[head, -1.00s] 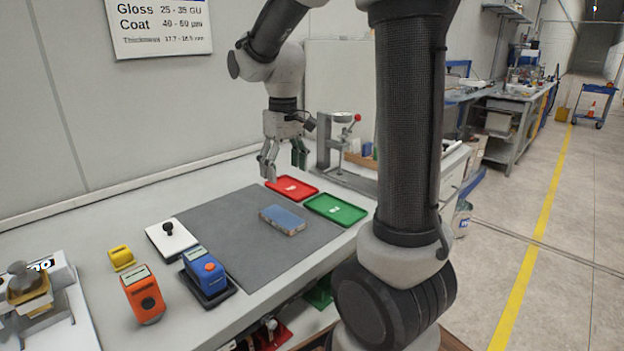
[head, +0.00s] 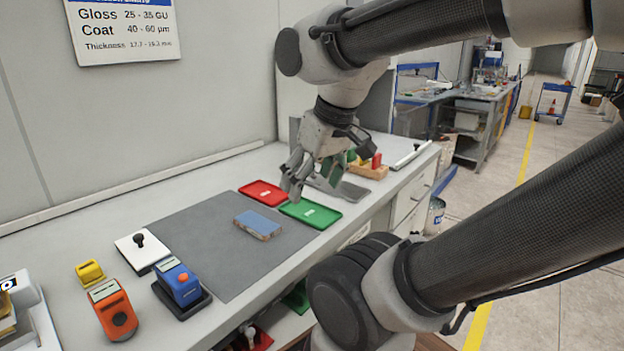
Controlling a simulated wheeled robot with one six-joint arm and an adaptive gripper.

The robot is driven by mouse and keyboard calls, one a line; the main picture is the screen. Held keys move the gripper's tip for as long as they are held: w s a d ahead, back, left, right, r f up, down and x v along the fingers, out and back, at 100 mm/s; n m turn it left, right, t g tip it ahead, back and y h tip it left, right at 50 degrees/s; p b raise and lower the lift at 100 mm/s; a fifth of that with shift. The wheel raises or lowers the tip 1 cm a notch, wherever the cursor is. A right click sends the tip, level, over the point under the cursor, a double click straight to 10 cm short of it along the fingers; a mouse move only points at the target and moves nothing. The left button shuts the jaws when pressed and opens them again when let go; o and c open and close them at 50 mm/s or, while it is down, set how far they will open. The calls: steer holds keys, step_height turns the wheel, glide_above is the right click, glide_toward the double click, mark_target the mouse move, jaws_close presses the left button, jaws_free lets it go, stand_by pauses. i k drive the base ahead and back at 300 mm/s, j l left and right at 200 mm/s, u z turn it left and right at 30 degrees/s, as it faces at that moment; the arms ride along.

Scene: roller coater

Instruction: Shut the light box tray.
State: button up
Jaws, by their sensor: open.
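I cannot make out the light box or its tray for certain; my arm covers part of the bench's far end. My gripper (head: 314,182) is open and empty, pointing down above the far part of the bench, near the green tray (head: 327,220) and the red tray (head: 250,190). These two shallow trays lie flat side by side at the far edge of the grey mat (head: 215,232). A flat grey plate (head: 349,192) lies just beyond the gripper, partly hidden by it.
A blue block (head: 258,224) lies on the mat. A white plate with a black knob (head: 145,256), a yellow block (head: 89,272), an orange device (head: 112,310) and a blue device (head: 179,284) stand nearer. A wooden box (head: 369,172) sits beyond the gripper.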

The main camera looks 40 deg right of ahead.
mark_target(396, 151)
steer(key=k, duration=0.5)
steer(key=z, duration=1.4)
steer(key=i+l, duration=0.2)
steer(key=i, duration=0.15)
steer(key=i+l, duration=0.25)
steer(key=i, duration=0.15)
steer(key=i+l, duration=0.2)
steer(key=i, duration=0.15)
